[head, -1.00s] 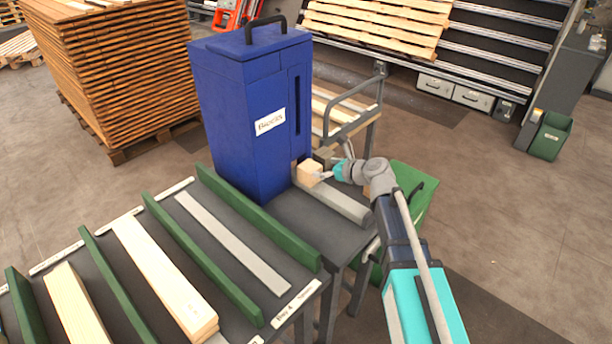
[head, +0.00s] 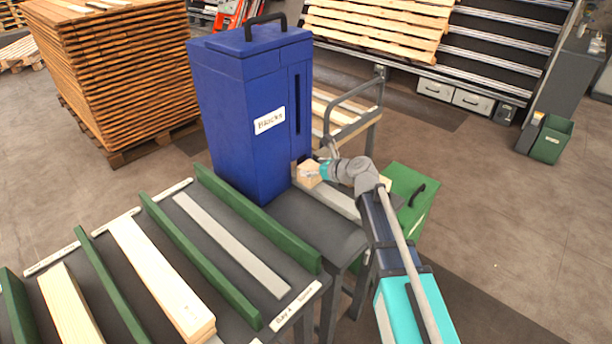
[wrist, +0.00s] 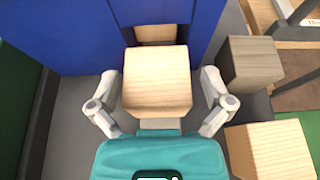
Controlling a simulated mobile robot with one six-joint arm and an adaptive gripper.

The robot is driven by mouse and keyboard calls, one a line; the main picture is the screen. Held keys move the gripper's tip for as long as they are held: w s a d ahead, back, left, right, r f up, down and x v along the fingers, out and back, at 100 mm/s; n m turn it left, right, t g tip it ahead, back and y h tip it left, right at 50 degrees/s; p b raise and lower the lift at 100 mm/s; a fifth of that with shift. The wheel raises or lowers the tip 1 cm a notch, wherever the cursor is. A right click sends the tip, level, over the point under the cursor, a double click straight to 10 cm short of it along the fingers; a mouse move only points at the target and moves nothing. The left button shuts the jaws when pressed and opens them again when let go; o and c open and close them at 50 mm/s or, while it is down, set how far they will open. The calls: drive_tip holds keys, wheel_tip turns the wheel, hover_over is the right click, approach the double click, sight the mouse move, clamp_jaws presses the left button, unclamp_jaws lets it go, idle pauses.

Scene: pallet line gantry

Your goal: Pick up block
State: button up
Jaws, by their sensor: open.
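A pale wooden block (head: 308,172) sits at the foot of the blue dispenser (head: 245,150) labelled for blocks, at its outlet. In the wrist view the block (wrist: 157,80) lies between the two spread fingers of my gripper (wrist: 160,108), with a gap on each side. My gripper (head: 318,171) is open, low and close to the block in the head view. Behind the block, part of another piece of wood (wrist: 156,34) shows in the dispenser's opening.
In the wrist view a greyish wooden block (wrist: 250,62) and another pale block (wrist: 270,150) lie to the right. A green bin (head: 410,190) stands right of the grey table (head: 320,232). Green dividers (head: 255,218) and planks (head: 160,275) lie at left.

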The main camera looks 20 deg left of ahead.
sight(310, 166)
drive_tip(key=shift+w+a+f, duration=0.15)
drive_tip(key=shift+a+f, duration=0.05)
drive_tip(key=shift+a, duration=0.2)
drive_tip(key=c, duration=1)
drive_tip(key=shift+o, duration=0.2)
drive_tip(key=shift+r, duration=0.2)
wheel_tip(310, 166, up, 3)
drive_tip(key=p, duration=0.3)
drive_tip(key=s+d+r+p, duration=0.7)
drive_tip(key=s+r+p, duration=0.2)
drive_tip(key=s, duration=0.3)
drive_tip(key=shift+r+p, duration=0.35)
drive_tip(key=shift+p, duration=0.15)
